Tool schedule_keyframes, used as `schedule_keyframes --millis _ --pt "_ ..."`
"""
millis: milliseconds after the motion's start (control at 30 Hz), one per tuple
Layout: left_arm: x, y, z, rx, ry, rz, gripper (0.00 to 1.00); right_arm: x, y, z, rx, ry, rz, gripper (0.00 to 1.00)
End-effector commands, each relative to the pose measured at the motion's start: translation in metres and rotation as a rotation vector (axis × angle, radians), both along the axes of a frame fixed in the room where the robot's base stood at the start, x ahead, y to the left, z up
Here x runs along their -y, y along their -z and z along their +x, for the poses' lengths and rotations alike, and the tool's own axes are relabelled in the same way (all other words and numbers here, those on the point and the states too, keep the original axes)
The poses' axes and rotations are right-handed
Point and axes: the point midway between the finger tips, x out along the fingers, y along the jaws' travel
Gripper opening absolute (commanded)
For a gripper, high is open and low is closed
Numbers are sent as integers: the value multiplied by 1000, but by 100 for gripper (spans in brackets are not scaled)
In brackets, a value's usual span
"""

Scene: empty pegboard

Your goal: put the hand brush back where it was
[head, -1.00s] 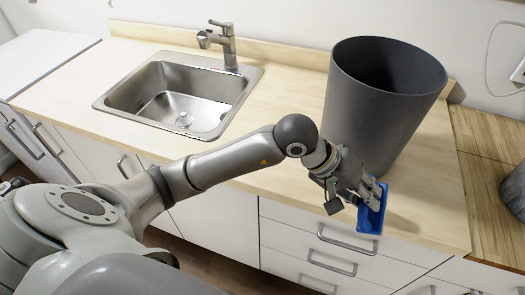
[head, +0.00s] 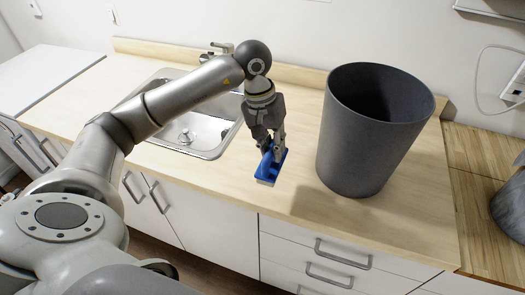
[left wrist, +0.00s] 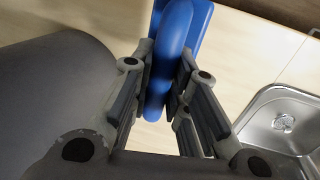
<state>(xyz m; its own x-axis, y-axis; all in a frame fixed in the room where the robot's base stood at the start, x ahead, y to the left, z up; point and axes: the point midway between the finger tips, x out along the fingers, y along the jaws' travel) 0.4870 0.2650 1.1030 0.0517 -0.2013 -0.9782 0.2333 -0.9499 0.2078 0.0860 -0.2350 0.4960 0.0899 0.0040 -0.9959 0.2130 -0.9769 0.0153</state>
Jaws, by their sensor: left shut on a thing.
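The blue hand brush (head: 269,168) is at the front of the wooden counter, between the sink and the dark bin. My left gripper (head: 270,148) points down and is shut on the brush's handle. In the left wrist view the blue brush (left wrist: 172,50) stands between the two fingers of the gripper (left wrist: 160,85). The brush's lower part is at or just above the counter; I cannot tell whether it touches. My right gripper is not in view.
A tall dark grey bin (head: 368,140) stands on the counter (head: 300,110) right of the brush. A steel sink (head: 205,135) with a tap (head: 222,48) is to the left, partly behind my arm. The counter between brush and bin is clear.

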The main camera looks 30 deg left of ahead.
Motion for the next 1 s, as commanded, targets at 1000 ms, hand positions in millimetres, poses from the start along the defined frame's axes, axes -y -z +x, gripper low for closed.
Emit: schedule_keyframes --millis 1000 --pt "-60 101 45 1 2 -1 0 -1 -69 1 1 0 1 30"
